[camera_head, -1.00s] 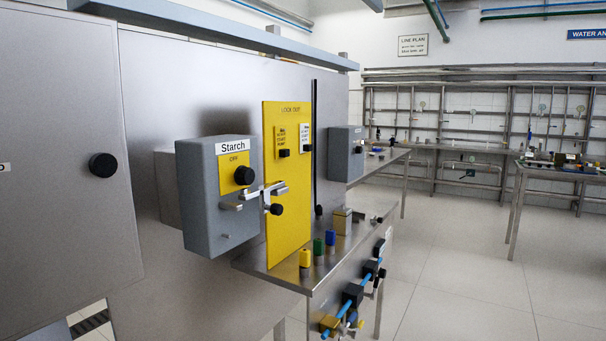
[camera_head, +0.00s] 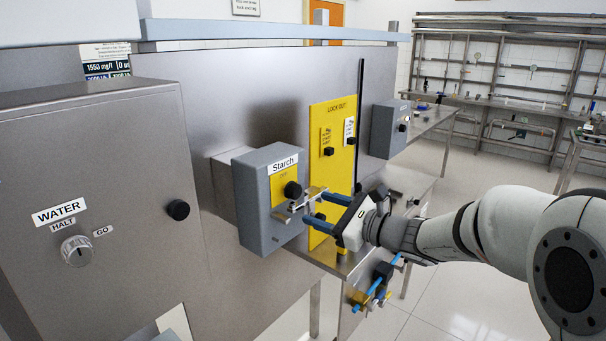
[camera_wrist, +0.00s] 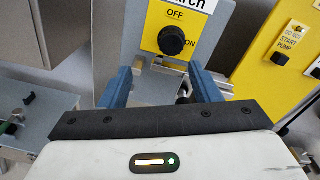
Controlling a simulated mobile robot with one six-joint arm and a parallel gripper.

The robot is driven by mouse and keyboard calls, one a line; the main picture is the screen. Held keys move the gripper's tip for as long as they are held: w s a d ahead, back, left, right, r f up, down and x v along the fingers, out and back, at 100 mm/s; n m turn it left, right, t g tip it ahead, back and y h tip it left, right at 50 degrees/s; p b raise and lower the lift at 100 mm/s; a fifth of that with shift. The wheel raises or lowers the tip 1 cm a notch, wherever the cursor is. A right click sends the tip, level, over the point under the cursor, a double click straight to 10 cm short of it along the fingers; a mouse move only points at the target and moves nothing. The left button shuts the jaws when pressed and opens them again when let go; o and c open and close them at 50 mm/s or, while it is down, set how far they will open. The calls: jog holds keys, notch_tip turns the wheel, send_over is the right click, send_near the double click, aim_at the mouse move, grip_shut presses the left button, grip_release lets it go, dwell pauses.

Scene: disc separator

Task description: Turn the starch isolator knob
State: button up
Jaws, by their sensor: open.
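The starch isolator is a grey box (camera_head: 258,222) labelled Starch, with a yellow plate and a round black knob (camera_head: 293,190) on its front. In the wrist view the knob (camera_wrist: 171,40) shows between OFF and ON, its pointer hard to read. A metal hasp (camera_head: 312,193) sticks out beside and below the knob. My gripper (camera_head: 311,207) is open, its two blue fingers reaching toward the box front at the hasp. In the wrist view the fingers of my gripper (camera_wrist: 161,78) stand either side, below the knob, and appear apart from it. The hasp is partly hidden by the fingers.
A yellow lock-out board (camera_head: 333,120) with tags stands just right of the box. A water cabinet (camera_head: 100,170) with a selector knob (camera_head: 76,250) is at left. Another grey box (camera_head: 387,130) is further back. Open floor lies at lower right.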

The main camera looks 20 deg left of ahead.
aim_at(297, 192)
jog(key=shift+m+t, duration=0.4)
jog(key=shift+m, duration=0.1)
jog(key=x, duration=0.2)
jog(key=r+p+x, duration=0.1)
jog(key=x, duration=0.2)
jog(key=w+p+x, duration=0.1)
jog(key=x, duration=0.2)
jog(key=shift+r, duration=0.2)
